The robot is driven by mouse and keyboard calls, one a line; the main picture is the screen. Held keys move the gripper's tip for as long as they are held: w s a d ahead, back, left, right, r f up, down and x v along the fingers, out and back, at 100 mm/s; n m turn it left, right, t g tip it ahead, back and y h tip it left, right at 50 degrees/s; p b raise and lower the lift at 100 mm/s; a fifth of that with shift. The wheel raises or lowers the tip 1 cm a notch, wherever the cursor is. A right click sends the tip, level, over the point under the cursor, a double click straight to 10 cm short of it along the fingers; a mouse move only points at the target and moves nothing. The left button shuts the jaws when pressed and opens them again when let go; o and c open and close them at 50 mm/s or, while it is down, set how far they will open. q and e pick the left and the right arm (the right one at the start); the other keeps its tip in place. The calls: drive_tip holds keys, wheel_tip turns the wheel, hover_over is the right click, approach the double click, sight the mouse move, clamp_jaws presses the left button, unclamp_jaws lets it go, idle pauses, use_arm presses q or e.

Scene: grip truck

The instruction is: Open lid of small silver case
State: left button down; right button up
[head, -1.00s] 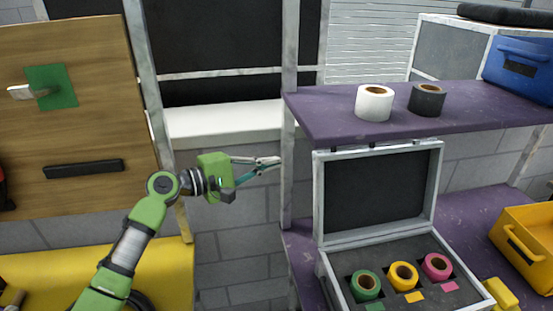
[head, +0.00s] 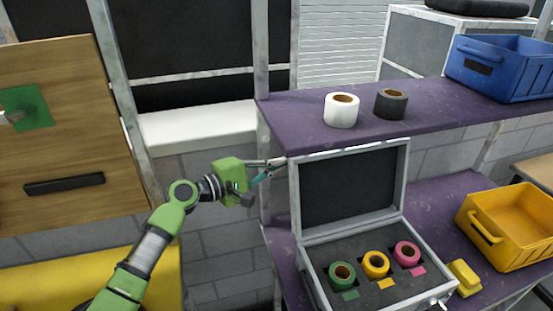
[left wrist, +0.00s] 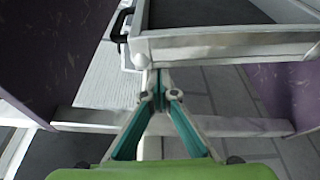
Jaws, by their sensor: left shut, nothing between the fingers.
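The small silver case (head: 352,229) stands on the lower purple shelf in the head view. Its lid (head: 350,187) is raised and stands nearly upright, showing a dark inside. Green, yellow and pink tape rolls sit in its dark foam. My left gripper (head: 277,164) is shut and empty, with its tips close to the lid's upper left corner. In the left wrist view the closed fingertips (left wrist: 161,85) are just short of the silver frame of the lid (left wrist: 225,46). Whether they touch it I cannot tell. My right gripper is not in view.
The upper purple shelf (head: 430,115) lies just above and behind the lid, carrying a white roll (head: 341,112), a black roll (head: 390,104) and a blue bin (head: 510,82). A yellow bin (head: 520,245) stands right of the case. A metal post (head: 263,200) stands near my left gripper.

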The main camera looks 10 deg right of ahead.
use_arm(q)
drive_tip(key=shift+s+d+r+m+h+b, duration=0.2)
drive_tip(key=shift+s+r+m, duration=0.25)
drive_tip(key=shift+s, duration=0.45)
drive_tip(key=shift+s+d+r+m+h+b, duration=0.1)
drive_tip(key=shift+s+d+r+m+b, duration=0.15)
drive_tip(key=shift+s+m, duration=0.5)
drive_tip(key=shift+s+d+r+m+h+b, duration=0.15)
drive_tip(key=shift+s+r+m, duration=0.25)
drive_tip(key=shift+s, duration=0.7)
drive_tip(key=shift+a, duration=0.1)
approach(293, 167)
drive_tip(key=v, duration=0.4)
drive_tip(key=shift+s+f, duration=0.1)
drive_tip(key=shift+s, duration=0.35)
